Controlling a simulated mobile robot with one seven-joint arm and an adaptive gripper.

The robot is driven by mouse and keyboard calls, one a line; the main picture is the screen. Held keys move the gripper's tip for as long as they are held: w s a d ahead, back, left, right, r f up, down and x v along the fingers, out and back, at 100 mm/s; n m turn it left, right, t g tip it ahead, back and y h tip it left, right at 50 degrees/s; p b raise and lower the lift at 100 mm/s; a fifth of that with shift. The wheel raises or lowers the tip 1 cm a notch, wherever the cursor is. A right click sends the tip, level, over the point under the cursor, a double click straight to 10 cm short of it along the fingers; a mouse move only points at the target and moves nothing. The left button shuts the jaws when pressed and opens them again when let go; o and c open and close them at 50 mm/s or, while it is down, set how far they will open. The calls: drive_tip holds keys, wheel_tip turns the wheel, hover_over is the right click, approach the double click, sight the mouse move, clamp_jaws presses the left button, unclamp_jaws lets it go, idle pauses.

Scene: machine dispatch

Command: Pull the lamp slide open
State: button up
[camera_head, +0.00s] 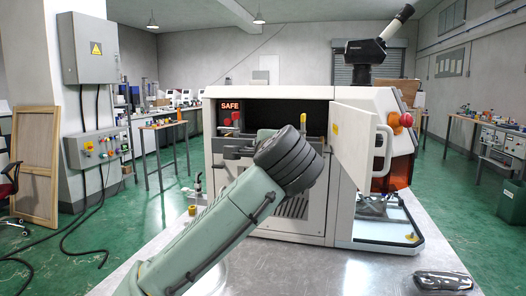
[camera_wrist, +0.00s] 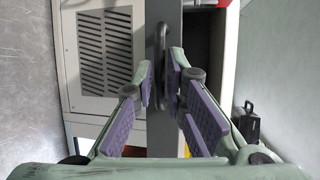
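A dark curved handle (camera_wrist: 160,42) stands on a narrow grey panel (camera_wrist: 163,130) in the wrist view; it appears to be the lamp slide's handle, though no label shows. My gripper (camera_wrist: 160,78) has its purple-padded fingertips close together, one on each side of the handle. I cannot tell whether the pads touch it. In the head view my arm crosses in front of the white machine (camera_head: 280,93), and hides the gripper and the handle. The machine's lit sign (camera_head: 231,108) reads SAFE.
A white door (camera_head: 354,145) stands open on the machine's front right. A vented panel (camera_wrist: 103,45) is left of the handle. A dark glossy object (camera_head: 444,280) lies on the metal table (camera_head: 340,275) at front right. A grey control box (camera_head: 97,148) hangs on the left pillar.

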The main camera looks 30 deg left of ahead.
drive_tip(key=shift+s+r, duration=0.1)
drive_tip(key=v, duration=1.2)
